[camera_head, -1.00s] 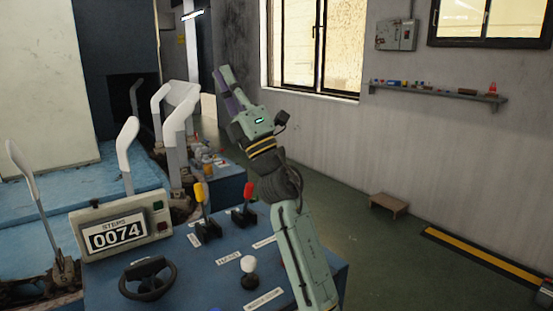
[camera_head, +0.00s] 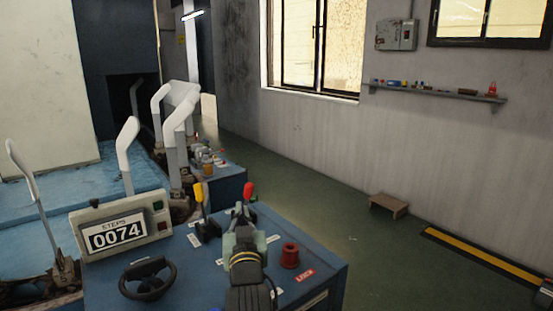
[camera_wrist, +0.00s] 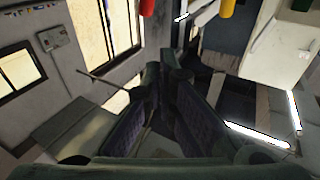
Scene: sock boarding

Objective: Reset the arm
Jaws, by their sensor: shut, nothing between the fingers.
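My gripper (camera_head: 240,210) is low over the right part of the blue console (camera_head: 205,262) in the head view, seen from behind and pointing away. Its body hides part of the console top and the base of the red-handled lever (camera_head: 248,190). In the wrist view my gripper (camera_wrist: 166,72) shows both dark purple-padded fingers drawn together at their tips with nothing between them. The picture there is tilted, with the red handle (camera_wrist: 146,8) and the yellow handle (camera_wrist: 226,9) at the top edge.
A yellow-handled lever (camera_head: 199,196), a black handwheel (camera_head: 148,279), a red knob (camera_head: 290,255) and a counter reading 0074 (camera_head: 118,232) are on the console. White sock forms (camera_head: 127,150) stand to the left. Open floor and a small wooden stool (camera_head: 388,205) are to the right.

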